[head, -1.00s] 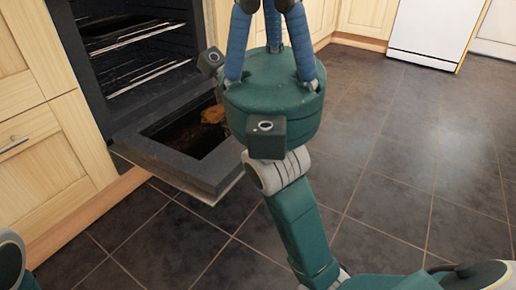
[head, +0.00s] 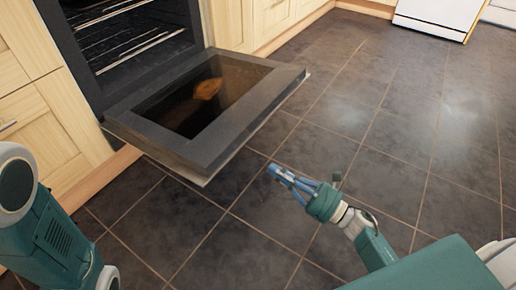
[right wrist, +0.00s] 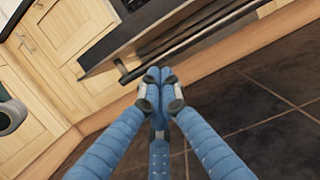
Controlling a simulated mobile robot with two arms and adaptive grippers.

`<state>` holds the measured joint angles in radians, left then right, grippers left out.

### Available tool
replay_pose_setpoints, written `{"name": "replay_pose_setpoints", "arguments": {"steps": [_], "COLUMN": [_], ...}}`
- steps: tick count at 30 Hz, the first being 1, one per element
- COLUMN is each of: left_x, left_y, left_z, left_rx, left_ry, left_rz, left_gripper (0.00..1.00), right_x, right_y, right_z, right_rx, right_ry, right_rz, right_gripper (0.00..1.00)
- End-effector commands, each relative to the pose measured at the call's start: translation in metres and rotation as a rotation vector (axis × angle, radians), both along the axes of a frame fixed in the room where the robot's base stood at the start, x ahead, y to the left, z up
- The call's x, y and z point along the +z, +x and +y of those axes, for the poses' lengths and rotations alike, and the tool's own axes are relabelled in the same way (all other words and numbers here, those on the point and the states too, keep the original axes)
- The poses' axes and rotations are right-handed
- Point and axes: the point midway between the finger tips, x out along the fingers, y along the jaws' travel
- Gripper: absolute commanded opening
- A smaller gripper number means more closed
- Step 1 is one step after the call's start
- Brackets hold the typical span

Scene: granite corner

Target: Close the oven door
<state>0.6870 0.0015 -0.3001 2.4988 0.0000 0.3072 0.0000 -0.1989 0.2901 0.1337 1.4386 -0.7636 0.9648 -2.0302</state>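The oven door (head: 238,140) hangs open, roughly level, with a dark frame around a glass pane; it juts out from the oven (head: 125,40). My right gripper (head: 272,169) is low over the floor, in front of the door's front edge and to its right, apart from it. In the right wrist view its blue fingers (right wrist: 158,78) are together at the tips, with nothing seen between them. A dark bar handle (right wrist: 190,42) on the door shows beyond the fingertips. My left arm shows at the left of the head view; its gripper is out of view.
Wooden cabinets (head: 50,125) flank the oven, with a wooden plinth (head: 105,180) below. A white appliance (head: 435,12) stands at the far right. The dark tiled floor (head: 400,120) right of the door is clear.

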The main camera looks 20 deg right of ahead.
Motion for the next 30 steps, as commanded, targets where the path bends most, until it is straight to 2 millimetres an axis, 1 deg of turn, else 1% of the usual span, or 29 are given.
{"name": "replay_pose_setpoints", "arguments": {"steps": [1, 3, 7, 11, 18, 20, 21, 24, 27, 30], "left_x": [0.0, 0.0, -0.005, -0.016, -0.036, -0.04, -0.039, -0.04, -0.042, -0.042], "left_y": [-0.002, -0.004, -0.004, -0.003, -0.003, -0.003, -0.003, -0.003, -0.003, -0.003], "left_z": [0.0, 0.0, 0.0, 0.0, 0.0, 0.0, 0.0, 0.0, 0.0, 0.0], "left_rx": [0.0, 0.0, 0.0, 0.0, 0.0, 0.0, 0.0, 0.001, 0.0, 0.0], "left_ry": [0.0, 0.0, 0.0, 0.0, 0.001, 0.001, 0.001, 0.001, 0.001, 0.001], "left_rz": [-0.006, -0.008, -0.008, -0.008, -0.009, -0.009, -0.009, -0.008, -0.009, -0.009], "left_gripper": [0.27, 0.27, 0.27, 0.27, 0.27, 0.27, 0.27, 0.27, 0.27, 0.27], "right_x": [-0.012, -0.019, -0.019, -0.015, -0.006, -0.004, 0.005, 0.02, 0.03, 0.036], "right_y": [-0.003, -0.004, 0.005, 0.024, 0.065, 0.074, 0.074, 0.073, 0.074, 0.074], "right_z": [-0.004, -0.006, 0.002, 0.016, 0.048, 0.055, 0.054, 0.055, 0.055, 0.056], "right_rx": [-0.008, -0.014, -0.013, -0.013, -0.012, -0.013, -0.014, -0.013, -0.014, -0.013], "right_ry": [-0.038, -0.069, -0.074, -0.073, -0.071, -0.072, -0.075, -0.074, -0.074, -0.071], "right_rz": [0.0, -0.005, -0.01, -0.012, -0.011, -0.012, -0.013, -0.01, -0.008, -0.006], "right_gripper": [0.0, 0.0, 0.0, 0.0, 0.0, 0.0, 0.0, 0.0, 0.0, 0.0]}}
